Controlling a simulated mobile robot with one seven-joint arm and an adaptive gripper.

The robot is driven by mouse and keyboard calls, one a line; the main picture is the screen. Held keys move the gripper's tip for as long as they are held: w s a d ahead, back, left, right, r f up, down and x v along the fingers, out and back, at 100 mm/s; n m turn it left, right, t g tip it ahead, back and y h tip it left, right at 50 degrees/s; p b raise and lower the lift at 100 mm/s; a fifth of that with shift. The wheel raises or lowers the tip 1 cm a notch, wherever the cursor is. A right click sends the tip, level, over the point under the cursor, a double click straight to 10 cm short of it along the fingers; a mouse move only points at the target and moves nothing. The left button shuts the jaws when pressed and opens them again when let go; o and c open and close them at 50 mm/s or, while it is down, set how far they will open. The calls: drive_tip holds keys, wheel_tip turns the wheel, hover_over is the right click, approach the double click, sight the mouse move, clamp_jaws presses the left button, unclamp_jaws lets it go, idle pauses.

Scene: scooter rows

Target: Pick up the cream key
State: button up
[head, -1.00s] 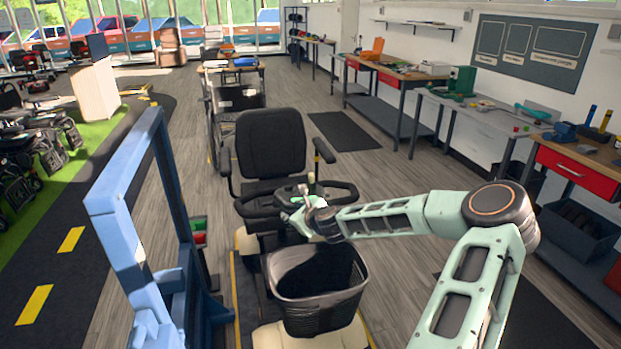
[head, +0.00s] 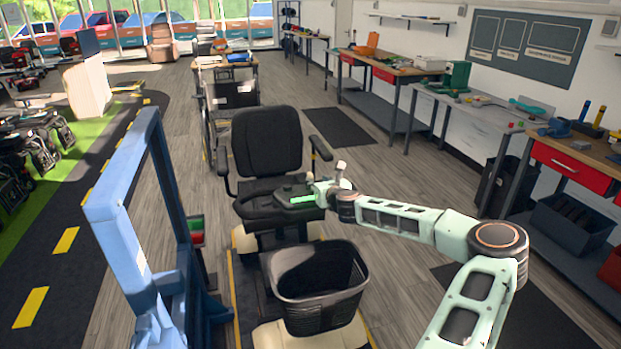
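My gripper (head: 320,191) is small in the head view, at the end of my pale green arm. It is beside the right side of the black console (head: 285,197) in front of the scooter seat, and overlaps its edge in the picture. I cannot tell whether they touch. The fingers are too small to show whether they are open or shut. A bright green strip (head: 302,199) shows just left of the gripper. I cannot make out the cream key; it may be hidden by the gripper or too small to see.
The scooter has a black seat (head: 267,143) behind the console and a dark basket (head: 318,288) in front. A blue frame (head: 122,205) stands close on the left. Workbenches (head: 470,108) line the right wall. Grey floor is open between scooter and benches.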

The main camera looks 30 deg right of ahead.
sight(312, 178)
drive_tip(key=w, duration=0.1)
drive_tip(key=w+p, duration=0.1)
drive_tip(key=w, duration=0.1)
drive_tip(key=shift+w+f, duration=0.15)
drive_tip(key=shift+f, duration=0.2)
drive_tip(key=shift+x, duration=0.8)
drive_tip(key=shift+c, duration=0.2)
clamp_jaws()
